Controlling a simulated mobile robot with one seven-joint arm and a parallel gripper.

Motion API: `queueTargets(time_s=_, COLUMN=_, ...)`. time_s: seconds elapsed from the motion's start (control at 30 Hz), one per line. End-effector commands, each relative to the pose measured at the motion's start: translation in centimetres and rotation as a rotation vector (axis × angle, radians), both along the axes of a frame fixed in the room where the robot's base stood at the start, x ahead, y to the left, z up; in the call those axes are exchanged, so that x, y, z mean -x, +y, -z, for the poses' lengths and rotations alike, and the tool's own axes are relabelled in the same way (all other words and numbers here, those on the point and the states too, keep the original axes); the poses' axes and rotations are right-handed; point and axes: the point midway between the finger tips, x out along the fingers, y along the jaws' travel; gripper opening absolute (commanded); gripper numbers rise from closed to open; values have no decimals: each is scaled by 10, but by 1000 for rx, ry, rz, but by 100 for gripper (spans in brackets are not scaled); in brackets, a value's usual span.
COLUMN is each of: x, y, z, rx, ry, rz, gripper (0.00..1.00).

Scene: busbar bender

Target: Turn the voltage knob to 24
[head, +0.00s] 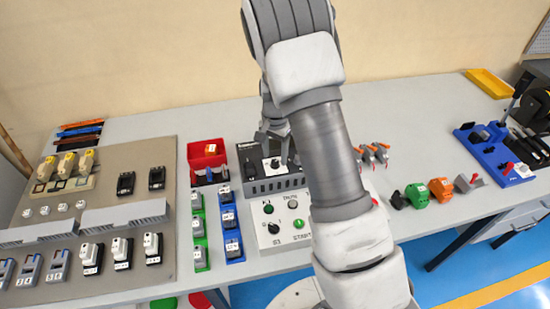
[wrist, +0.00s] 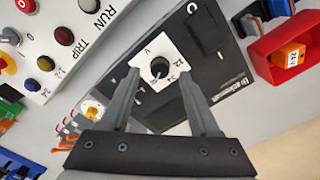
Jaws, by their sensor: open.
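The voltage knob (wrist: 159,67) is a small black round knob on a white plate marked V, 12 and what looks like 24. In the wrist view it appears between my two fingertips; its exact pointer direction is hard to read. The plate sits on a dark power supply (wrist: 205,75), which stands at the back of the table in the head view (head: 275,185). My gripper (wrist: 158,72) is open and empty, pointing down at the knob. In the head view my gripper (head: 273,137) is over the supply; contact with the knob cannot be told.
A red bin (head: 207,153) stands just left of the supply. A grey panel (head: 281,236) with buttons lies in front of it. Blue and green rails (head: 230,215) with small modules are to the left. Orange-handled parts (head: 370,153) stand to the right.

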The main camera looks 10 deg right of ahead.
Motion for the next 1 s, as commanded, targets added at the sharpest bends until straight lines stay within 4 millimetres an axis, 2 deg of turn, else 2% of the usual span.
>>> queueTargets(time_s=0.1, x=0, y=-1, z=14, rx=0, ry=1, rz=0, gripper=62)
queueTargets(time_s=0.2, x=0, y=-1, z=20, rx=0, ry=0, rz=0, gripper=62)
queueTargets(time_s=0.53, x=0, y=0, z=23, rx=0, ry=0, rz=0, gripper=61)
queueTargets(time_s=0.87, x=0, y=0, z=23, rx=0, ry=0, rz=0, gripper=1)
queueTargets(time_s=1.0, x=0, y=0, z=22, rx=0, ry=0, rz=0, gripper=0)
